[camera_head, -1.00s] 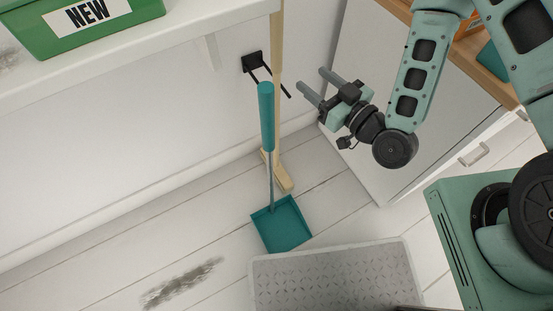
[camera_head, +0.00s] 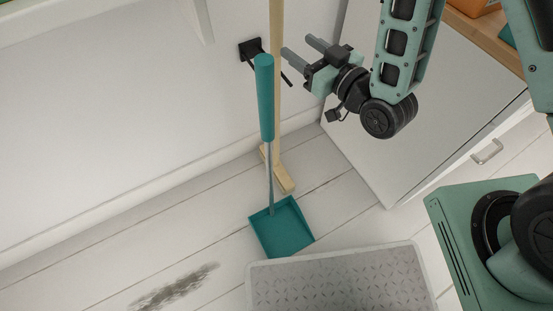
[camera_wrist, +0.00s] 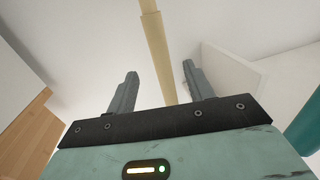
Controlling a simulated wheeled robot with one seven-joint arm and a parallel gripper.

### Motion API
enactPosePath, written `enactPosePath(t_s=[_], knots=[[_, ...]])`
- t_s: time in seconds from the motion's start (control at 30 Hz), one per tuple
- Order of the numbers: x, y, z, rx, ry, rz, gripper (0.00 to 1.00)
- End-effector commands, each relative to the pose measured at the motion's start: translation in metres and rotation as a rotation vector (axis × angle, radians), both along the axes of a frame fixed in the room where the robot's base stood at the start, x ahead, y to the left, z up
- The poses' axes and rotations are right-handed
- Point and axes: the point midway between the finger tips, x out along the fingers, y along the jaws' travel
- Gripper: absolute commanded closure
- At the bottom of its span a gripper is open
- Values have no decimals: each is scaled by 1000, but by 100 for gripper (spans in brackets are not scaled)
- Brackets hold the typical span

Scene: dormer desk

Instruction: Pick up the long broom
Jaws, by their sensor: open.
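The long broom (camera_head: 276,108) stands upright by the wall, a pale wooden pole with a wooden head (camera_head: 284,178) near the floor. The wall holder is partly behind it. My gripper (camera_head: 298,46) is open and empty, just right of the pole, with its fingers pointing left towards it. In the wrist view the broom's pole (camera_wrist: 156,45) runs down the picture and shows between the two open fingers (camera_wrist: 158,76), beyond their tips as far as I can tell. A teal long-handled dustpan (camera_head: 283,228) stands in front of the broom, its handle (camera_head: 264,98) left of the pole.
A black holder (camera_head: 250,48) is fixed to the wall. A white cabinet (camera_head: 400,140) stands right of my gripper. A grey patterned mat or step (camera_head: 345,285) lies on the floor in front. A dark smudge (camera_head: 178,287) marks the floor, which is otherwise clear at left.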

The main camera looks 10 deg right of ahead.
Motion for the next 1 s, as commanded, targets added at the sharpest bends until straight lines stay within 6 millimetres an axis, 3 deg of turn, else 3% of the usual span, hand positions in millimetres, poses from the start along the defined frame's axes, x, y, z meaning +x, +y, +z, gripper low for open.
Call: enactPosePath(t_s=[0.3,0.53,0.8,1.0], knots=[[37,25,2,1,1,1,48],[49,34,3,1,0,1,48],[81,54,2,0,0,1,48],[87,58,1,-1,2,0,48]])
